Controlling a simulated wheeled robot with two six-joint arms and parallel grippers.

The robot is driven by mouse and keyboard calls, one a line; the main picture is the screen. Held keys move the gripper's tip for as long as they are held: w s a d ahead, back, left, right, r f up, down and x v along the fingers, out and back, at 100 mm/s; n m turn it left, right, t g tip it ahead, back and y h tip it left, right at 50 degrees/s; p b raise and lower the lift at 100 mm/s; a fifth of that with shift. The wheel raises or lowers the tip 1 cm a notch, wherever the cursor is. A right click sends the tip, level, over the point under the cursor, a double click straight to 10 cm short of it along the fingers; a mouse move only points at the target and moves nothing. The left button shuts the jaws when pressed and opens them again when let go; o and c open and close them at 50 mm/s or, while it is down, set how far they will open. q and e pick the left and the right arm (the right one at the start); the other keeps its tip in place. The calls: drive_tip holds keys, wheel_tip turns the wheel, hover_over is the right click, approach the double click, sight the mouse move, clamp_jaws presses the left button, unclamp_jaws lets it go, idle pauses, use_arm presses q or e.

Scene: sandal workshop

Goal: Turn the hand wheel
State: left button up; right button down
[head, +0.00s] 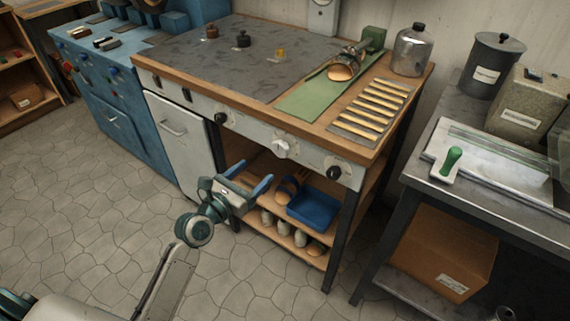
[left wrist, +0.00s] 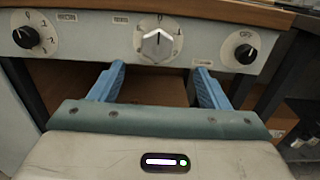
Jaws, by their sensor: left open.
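The front panel (head: 248,132) of the workbench carries a pale grey central knob (head: 280,149) with a pointer, between two black knobs. No spoked wheel shows, so I cannot tell for sure which one is the hand wheel. In the left wrist view the pale knob (left wrist: 157,44) sits on a round white dial, its pointer roughly upward. My left gripper (head: 250,177) is open and empty, below and in front of the panel. In the left wrist view the blue fingers (left wrist: 159,68) stand apart, below the pale knob and not touching it. My right gripper is not in view.
A black knob (left wrist: 26,37) is left of the pale one and another (left wrist: 245,54) right. The bench shelf holds a blue tray (head: 314,208) and shoe-like forms. A grey side table (head: 407,191) stands at right. The tiled floor at left is clear.

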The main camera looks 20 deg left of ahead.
sight(279, 149)
use_arm(q)
drive_tip(key=x, duration=1)
drive_tip(key=shift+w+f+b, duration=0.2)
drive_tip(key=shift+w+b, duration=0.1)
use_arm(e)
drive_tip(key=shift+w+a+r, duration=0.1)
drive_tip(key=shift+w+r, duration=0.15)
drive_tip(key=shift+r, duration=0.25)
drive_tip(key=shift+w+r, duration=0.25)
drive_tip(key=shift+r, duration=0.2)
use_arm(q)
drive_tip(key=shift+c, duration=0.2)
drive_tip(key=c, duration=0.9)
drive_tip(key=shift+m, duration=0.3)
